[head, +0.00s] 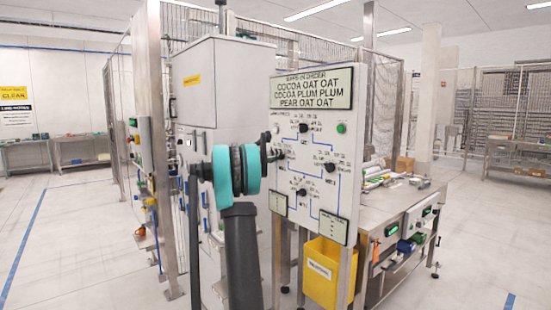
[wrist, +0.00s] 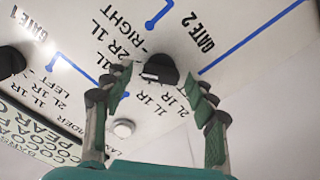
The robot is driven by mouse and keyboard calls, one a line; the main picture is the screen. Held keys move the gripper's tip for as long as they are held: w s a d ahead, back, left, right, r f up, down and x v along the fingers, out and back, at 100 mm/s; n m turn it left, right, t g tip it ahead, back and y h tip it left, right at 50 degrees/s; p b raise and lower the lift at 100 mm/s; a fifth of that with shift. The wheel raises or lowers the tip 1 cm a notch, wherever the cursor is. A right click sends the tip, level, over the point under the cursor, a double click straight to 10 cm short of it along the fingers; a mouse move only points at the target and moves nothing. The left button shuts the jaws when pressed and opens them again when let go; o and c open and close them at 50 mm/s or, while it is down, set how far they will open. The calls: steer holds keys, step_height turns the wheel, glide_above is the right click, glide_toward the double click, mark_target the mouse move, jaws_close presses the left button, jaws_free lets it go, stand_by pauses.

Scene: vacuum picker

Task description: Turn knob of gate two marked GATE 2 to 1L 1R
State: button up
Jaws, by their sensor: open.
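The black knob (wrist: 158,70) beside the printed GATE 2 label (wrist: 207,32) sits on the white panel in the wrist view. A pale mark shows on its lower-left side. Labels reading 2R 1L, RIGHT, 2L 1R and 1L 1R are printed around it. My gripper (wrist: 158,82) is open, with one green-padded finger on either side of the knob; gaps show between pads and knob. In the head view my gripper (head: 274,152) is at the left part of the panel (head: 340,205) and covers what is behind it.
Other black knobs (head: 303,128) (head: 330,167) and a green button (head: 341,128) are on the panel. A pale round button (wrist: 123,128) is close to my left finger. A yellow bin (head: 322,272) hangs below, and a workbench (head: 385,210) stands at right.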

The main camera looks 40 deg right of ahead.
steer(key=shift+d, duration=0.1)
steer(key=c, duration=1.2)
steer(key=shift+o, duration=0.2)
steer(key=shift+n, duration=0.3)
steer(key=n, duration=1.3)
steer(key=shift+w+f+n, duration=0.1)
steer(key=shift+f+n, duration=0.15)
steer(key=shift+n, duration=0.05)
